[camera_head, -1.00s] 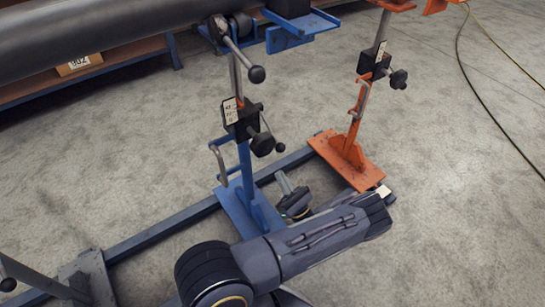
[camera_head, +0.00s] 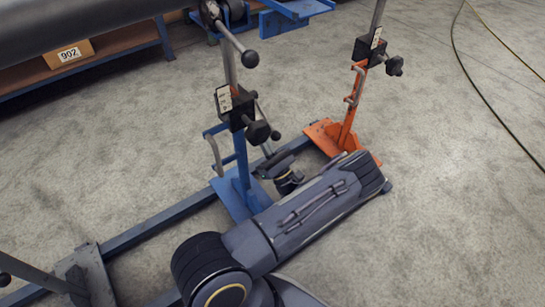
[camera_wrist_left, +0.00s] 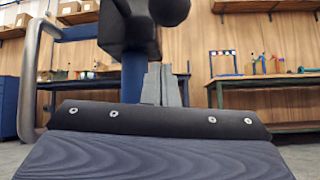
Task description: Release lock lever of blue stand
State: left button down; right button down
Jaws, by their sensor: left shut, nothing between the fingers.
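The blue stand (camera_head: 241,165) stands upright on its foot, with a black clamp block (camera_head: 236,107) on the post. A dark round knob (camera_head: 257,132) sits on the block's right side. The lock lever is a thin rod ending in a ball (camera_head: 275,135), just right of that knob. My left gripper (camera_head: 267,161) is shut and empty, just below the lever ball and right of the post. In the left wrist view its fingertips (camera_wrist_left: 161,84) show together in front of the post, below the black block and a round black knob (camera_wrist_left: 169,9). My right gripper is not in view.
An orange stand (camera_head: 345,125) is to the right. A large grey pipe (camera_head: 75,20) crosses the top left. A longer ball-ended handle (camera_head: 249,57) sticks out above the clamp. A blue floor beam (camera_head: 150,227) runs past the foot. The floor at right is clear apart from a hose.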

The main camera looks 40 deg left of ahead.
pick_arm(q)
jog(key=shift+s+d+r+b, duration=0.1)
jog(key=shift+d+r, duration=0.2)
jog(key=shift+d, duration=0.3)
jog(key=shift+d+r+b, duration=0.15)
jog(key=shift+d+r, duration=0.2)
jog(key=shift+d, duration=0.25)
jog(key=shift+s+d+r+b, duration=0.1)
jog(key=shift+d+r, duration=0.2)
jog(key=shift+d, duration=0.3)
jog(key=shift+d+r+h+p, duration=0.1)
jog(key=shift+r+h+p, duration=0.25)
jog(key=shift+p, duration=0.35)
jog(key=shift+d+r+h+p, duration=0.4)
jog(key=shift+h+p, duration=0.45)
jog(key=shift+p, duration=0.4)
notch_tip(320, 180, up, 13)
jog(key=d+m+g+h+p, duration=0.1)
jog(key=h+p, duration=0.7)
jog(key=p, duration=1.3)
jog(key=shift+s+d+g+h, duration=0.3)
jog(key=shift+d+g, duration=0.1)
jog(key=shift+r, duration=0.2)
